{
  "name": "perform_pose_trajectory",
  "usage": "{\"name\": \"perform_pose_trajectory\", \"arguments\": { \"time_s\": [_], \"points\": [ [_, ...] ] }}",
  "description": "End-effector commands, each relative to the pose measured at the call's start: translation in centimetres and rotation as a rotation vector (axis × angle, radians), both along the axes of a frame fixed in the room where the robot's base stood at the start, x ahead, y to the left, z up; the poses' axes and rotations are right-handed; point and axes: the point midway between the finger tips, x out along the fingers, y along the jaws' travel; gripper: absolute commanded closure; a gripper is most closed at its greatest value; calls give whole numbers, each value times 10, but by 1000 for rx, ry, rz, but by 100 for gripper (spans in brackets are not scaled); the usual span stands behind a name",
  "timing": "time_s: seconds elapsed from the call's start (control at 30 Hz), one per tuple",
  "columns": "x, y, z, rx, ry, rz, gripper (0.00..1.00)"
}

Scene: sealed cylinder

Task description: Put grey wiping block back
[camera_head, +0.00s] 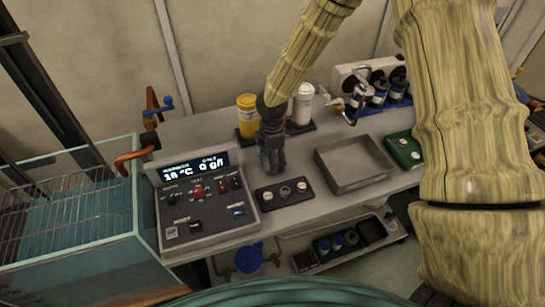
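My gripper (272,160) points down over the bench, behind the dark plate with three round pieces and left of a shallow grey tray (347,180). It is small and dark here, so I cannot tell whether its fingers are apart or hold anything. I cannot pick out a grey wiping block with certainty. The grey tray looks empty. My arm comes down from the top, and a large link covers the right side of the view.
A control panel (205,195) stands left, beside a teal tank (95,265) with a wire basket. A yellow bottle (247,115) and white bottle (303,104) stand behind my gripper. The dark plate (265,199), a green box (404,150) and a bottle rack (350,73) share the bench (325,207).

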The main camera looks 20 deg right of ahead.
Motion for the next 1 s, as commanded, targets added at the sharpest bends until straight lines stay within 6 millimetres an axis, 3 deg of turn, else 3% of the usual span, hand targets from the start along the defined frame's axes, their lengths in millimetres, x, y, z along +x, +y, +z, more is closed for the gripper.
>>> {"name": "perform_pose_trajectory", "arguments": {
  "time_s": [0.17,0.2,0.3,0.77,1.0],
  "points": [
    [0,0,-3,0,0,0,47],
    [0,0,-3,0,0,0,17],
    [0,0,-3,0,0,0,3],
    [0,0,3,1,-1,-1,3],
    [1,0,29,1,-3,0,3]
  ]
}}
